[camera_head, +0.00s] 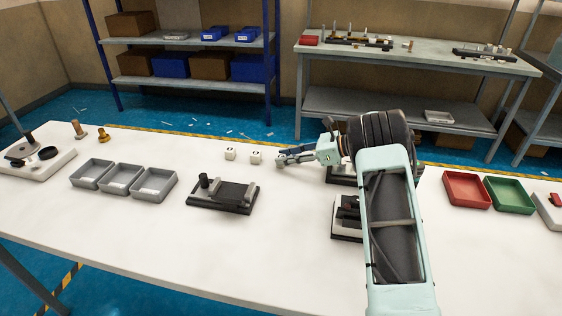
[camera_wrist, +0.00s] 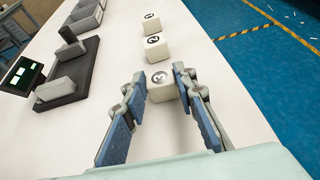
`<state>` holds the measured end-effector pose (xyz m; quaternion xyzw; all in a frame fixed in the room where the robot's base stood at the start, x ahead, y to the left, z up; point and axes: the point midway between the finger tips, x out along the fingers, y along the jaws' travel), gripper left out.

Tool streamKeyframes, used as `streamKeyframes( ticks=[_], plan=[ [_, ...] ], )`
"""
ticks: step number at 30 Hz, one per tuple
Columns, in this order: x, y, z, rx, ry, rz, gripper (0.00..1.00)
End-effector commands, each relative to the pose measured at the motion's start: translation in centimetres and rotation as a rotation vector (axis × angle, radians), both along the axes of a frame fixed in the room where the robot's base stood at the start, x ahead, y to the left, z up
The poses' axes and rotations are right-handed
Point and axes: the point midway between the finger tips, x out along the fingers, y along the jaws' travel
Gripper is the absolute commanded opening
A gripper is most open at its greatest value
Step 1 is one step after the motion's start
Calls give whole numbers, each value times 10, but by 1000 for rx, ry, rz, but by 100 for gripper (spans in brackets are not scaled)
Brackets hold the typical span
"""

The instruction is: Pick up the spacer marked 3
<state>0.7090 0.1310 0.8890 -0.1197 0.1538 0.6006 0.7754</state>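Three white cube spacers stand in a row on the white table, each with a round dark mark on top. In the wrist view the nearest spacer (camera_wrist: 162,90) sits between the fingertips of my gripper (camera_wrist: 160,76). The middle spacer (camera_wrist: 156,52) and the far spacer (camera_wrist: 152,26) stand beyond it. The marks are too small to read surely, so I cannot tell which is 3. My gripper is open, with its two fingers either side of the nearest spacer.
A dark fixture (camera_head: 222,196) stands in front of the spacers. Grey bins (camera_head: 152,185) are at left, with red (camera_head: 467,190) and green (camera_head: 509,195) trays at right. Another fixture (camera_head: 346,222) is partly hidden by my arm. The table is clear around the spacer row.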

Motion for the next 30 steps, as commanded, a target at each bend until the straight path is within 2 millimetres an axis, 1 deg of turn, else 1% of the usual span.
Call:
streamKeyframes(
  ticks=[1,2,3,10,14,17,20,23,30],
  plan=[
    [0,0,0,0,0,0,13],
    [0,0,0,0,0,0,10],
    [0,0,0,0,0,0,9],
    [0,0,1,0,0,0,9],
    [0,0,7,0,-1,-1,9],
    [0,-1,18,0,-2,-1,9],
    [1,-1,35,1,-4,-2,9],
    [-10,-8,49,2,-2,-4,9],
    [-45,-27,96,1,-3,-2,9]
  ],
)
